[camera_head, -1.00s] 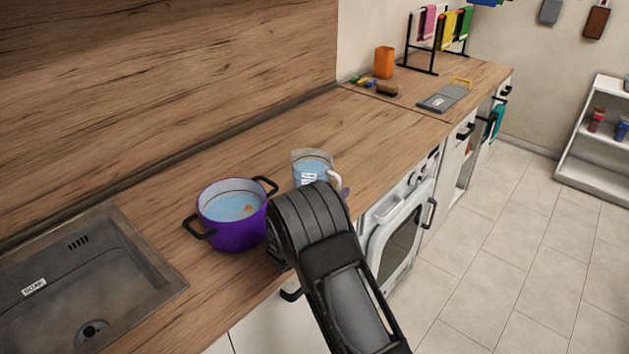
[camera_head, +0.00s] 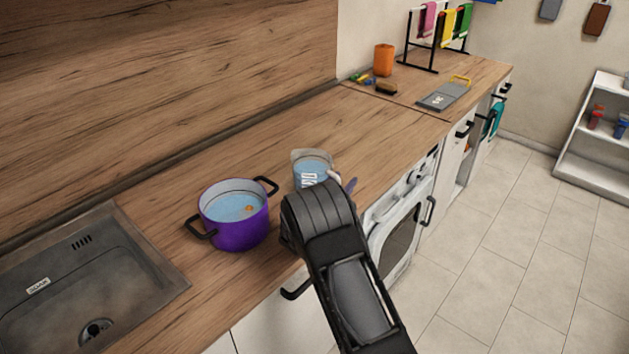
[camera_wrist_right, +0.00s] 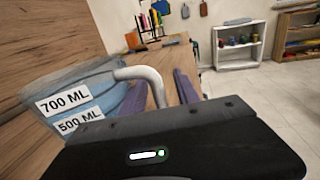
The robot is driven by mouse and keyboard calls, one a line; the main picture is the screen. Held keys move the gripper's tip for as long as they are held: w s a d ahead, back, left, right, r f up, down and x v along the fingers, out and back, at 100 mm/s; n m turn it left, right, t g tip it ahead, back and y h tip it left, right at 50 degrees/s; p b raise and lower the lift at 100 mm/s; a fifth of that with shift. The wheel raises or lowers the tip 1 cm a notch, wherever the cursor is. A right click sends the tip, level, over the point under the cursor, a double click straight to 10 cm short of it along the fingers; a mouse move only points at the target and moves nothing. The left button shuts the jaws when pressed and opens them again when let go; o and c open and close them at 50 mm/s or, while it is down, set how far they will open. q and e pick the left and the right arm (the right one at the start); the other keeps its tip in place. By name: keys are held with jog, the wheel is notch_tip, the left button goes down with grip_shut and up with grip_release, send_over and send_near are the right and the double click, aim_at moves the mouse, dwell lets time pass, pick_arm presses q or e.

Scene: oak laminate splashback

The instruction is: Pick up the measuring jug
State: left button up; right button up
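The measuring jug (camera_head: 312,172) is a clear jug with blue contents and a white handle, upright on the wooden counter beside the purple pot. In the right wrist view the jug (camera_wrist_right: 78,98) is at the left, with labels "700 ML" and "500 ML". My right gripper (camera_wrist_right: 160,92) is at its handle side. Its two purple fingers are apart, with the white handle (camera_wrist_right: 150,78) appearing between them. I cannot tell whether they touch it. In the head view my right wrist hides the jug's lower part and most of the fingers. My left gripper is out of view.
The purple pot (camera_head: 238,233) with black handles and liquid stands left of the jug. A sink (camera_head: 80,270) is at the near left. An orange cup (camera_head: 384,60), a brush, a grey board (camera_head: 443,96) and a towel rack (camera_head: 437,40) stand farther back. Counter behind the jug is clear.

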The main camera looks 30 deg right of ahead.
jog(key=shift+c, duration=0.2)
grip_shut()
dwell(1.1)
jog(key=shift+r, duration=0.1)
